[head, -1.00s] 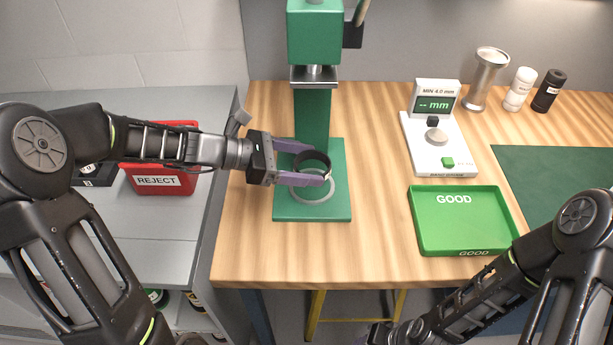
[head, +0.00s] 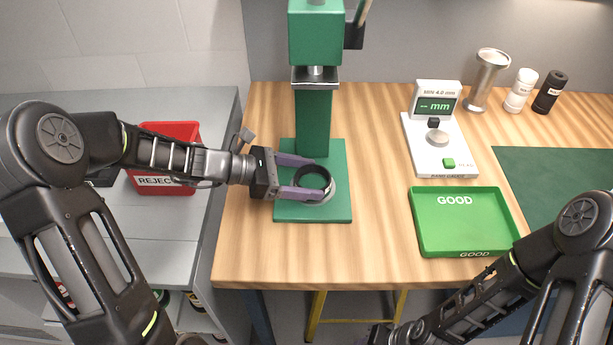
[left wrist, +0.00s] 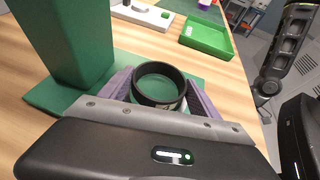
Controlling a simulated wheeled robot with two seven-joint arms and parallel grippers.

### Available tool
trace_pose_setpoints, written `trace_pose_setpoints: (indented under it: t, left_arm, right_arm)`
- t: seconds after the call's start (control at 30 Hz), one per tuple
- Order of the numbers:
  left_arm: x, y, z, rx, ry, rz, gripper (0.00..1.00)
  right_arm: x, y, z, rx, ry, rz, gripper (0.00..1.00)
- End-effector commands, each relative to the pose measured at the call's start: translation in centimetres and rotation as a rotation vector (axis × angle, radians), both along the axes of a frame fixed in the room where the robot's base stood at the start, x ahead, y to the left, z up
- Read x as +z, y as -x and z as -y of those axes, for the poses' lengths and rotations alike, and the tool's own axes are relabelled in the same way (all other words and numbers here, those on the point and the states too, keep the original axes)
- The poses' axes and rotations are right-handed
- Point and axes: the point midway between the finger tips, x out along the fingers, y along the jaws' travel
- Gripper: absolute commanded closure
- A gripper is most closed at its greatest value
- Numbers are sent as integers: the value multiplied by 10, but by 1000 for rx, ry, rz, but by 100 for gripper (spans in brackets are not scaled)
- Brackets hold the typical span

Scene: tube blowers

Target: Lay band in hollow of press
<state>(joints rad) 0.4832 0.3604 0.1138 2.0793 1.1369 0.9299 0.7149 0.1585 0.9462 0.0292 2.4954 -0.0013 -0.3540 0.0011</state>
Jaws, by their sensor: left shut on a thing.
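My left gripper (head: 319,181) is shut on a black ring-shaped band (head: 312,168), one purple finger on each side. It holds the band flat, with its opening upward, over the green base of the press (head: 286,211). A pale grey ring (head: 330,196) on that base marks the hollow. The band covers most of it and sits slightly left and back of its centre. I cannot tell whether the band touches the base. The left wrist view also shows the band (left wrist: 158,102) between the fingers. My right gripper (head: 372,337) is mostly cut off at the bottom edge.
The press column (head: 313,120) stands right behind the band, with its ram above. To the right are a white gauge (head: 436,150) and a green GOOD tray (head: 463,243). A red REJECT bin (head: 168,132) is on the grey bench at left. Wood between press and tray is clear.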

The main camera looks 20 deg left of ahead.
Motion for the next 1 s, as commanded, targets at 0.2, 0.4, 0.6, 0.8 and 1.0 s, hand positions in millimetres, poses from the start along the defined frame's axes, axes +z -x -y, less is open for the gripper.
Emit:
trace_pose_setpoints:
  t: [0.2,0.4,0.6,0.8,1.0]
  left_arm:
    - [-8,0,0,0,0,-1,74]
    - [-12,0,0,1,0,-3,74]
    - [-14,1,0,2,-2,-6,17]
    - [-14,1,-1,2,-3,-8,6]
    - [1,1,-1,2,-4,-6,6]
  right_arm:
    - [-6,0,0,0,0,0,64]
    - [-8,0,0,0,0,1,64]
    - [-8,0,0,0,0,1,64]
    - [-8,0,0,0,0,0,64]
    - [4,0,0,0,0,0,64]
